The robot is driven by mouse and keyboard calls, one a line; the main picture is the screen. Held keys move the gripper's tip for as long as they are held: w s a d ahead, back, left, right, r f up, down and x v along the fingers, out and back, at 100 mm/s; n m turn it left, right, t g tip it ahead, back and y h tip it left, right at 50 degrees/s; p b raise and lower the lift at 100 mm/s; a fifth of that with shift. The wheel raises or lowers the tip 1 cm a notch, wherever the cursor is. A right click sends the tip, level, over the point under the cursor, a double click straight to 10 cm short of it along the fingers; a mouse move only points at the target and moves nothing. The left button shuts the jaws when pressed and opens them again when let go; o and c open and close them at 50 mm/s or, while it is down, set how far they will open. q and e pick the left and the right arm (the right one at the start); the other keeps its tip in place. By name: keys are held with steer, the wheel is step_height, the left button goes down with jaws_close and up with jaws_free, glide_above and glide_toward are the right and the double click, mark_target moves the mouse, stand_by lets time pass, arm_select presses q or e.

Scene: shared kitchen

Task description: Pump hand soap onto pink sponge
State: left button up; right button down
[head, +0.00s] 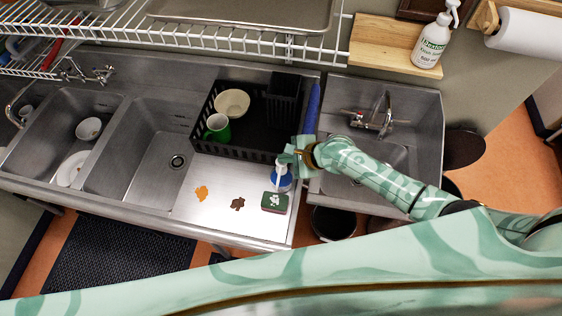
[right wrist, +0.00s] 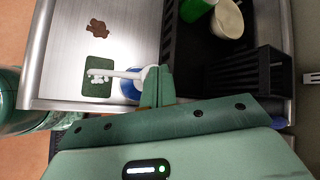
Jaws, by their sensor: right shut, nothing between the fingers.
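The sponge (head: 274,202) lies on the steel counter near its front edge. It has a dark green top and a thin pinkish side; white blobs of soap sit on top, also clear on the sponge in the right wrist view (right wrist: 97,77). The blue soap bottle (head: 281,181) stands upright right behind it, and its white pump nozzle (right wrist: 128,74) points over the sponge. My right gripper (head: 287,160) is shut and empty, right at the pump head; its fingers (right wrist: 157,86) hide part of it. I cannot tell whether they touch. My left gripper is not in view.
A black dish rack (head: 243,145) with a green cup (head: 217,128) and a cream bowl (head: 232,103) stands behind the bottle. Orange (head: 201,193) and brown (head: 238,203) spots mark the counter. A white spray-type bottle (head: 432,43) stands on a wooden shelf. Sinks lie on both sides.

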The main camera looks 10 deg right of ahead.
step_height(320, 180, up, 6)
steer(key=p, duration=0.5)
steer(key=shift+r+p, duration=0.1)
steer(key=shift+p, duration=0.25)
stand_by(0.4)
